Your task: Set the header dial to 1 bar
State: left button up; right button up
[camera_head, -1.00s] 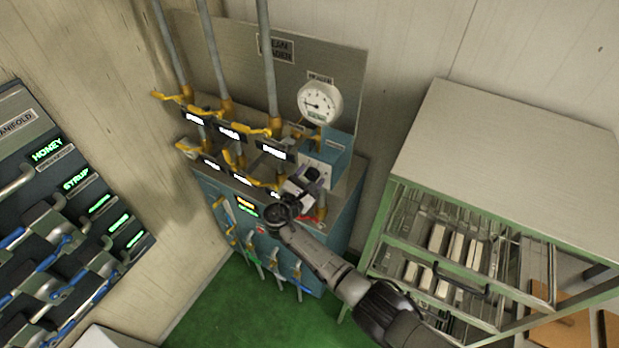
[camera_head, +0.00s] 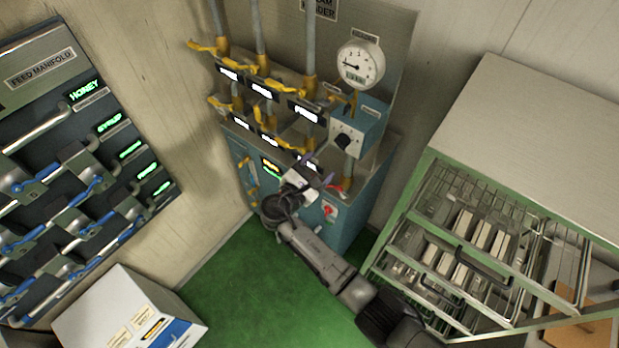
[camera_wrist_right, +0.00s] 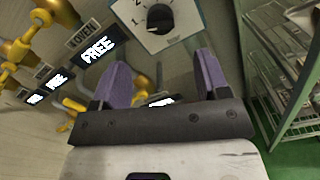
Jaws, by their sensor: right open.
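The header dial (camera_head: 344,140) is a black knob on a pale plate on the front of a blue box, below a round white gauge (camera_head: 360,63). In the right wrist view the dial (camera_wrist_right: 158,18) is at the top, with a white pointer line and the numbers 1 and 2 beside it. My right gripper (camera_head: 317,170) is below and left of the dial, apart from it. In the wrist view its purple fingers (camera_wrist_right: 160,72) stand apart with nothing between them. The gauge needle points to the left. My left gripper is out of view.
Yellow-handled valves (camera_head: 262,62) on pipes stand left of the dial, with lit labels. A red lever (camera_head: 333,187) is just below the gripper. A feed manifold (camera_head: 42,68) is at left. A green-framed rack (camera_head: 430,165) stands at right. Green floor (camera_head: 270,290) is open between.

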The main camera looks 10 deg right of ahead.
jog(key=shift+b+v, duration=0.35)
jog(key=shift+v, duration=1.4)
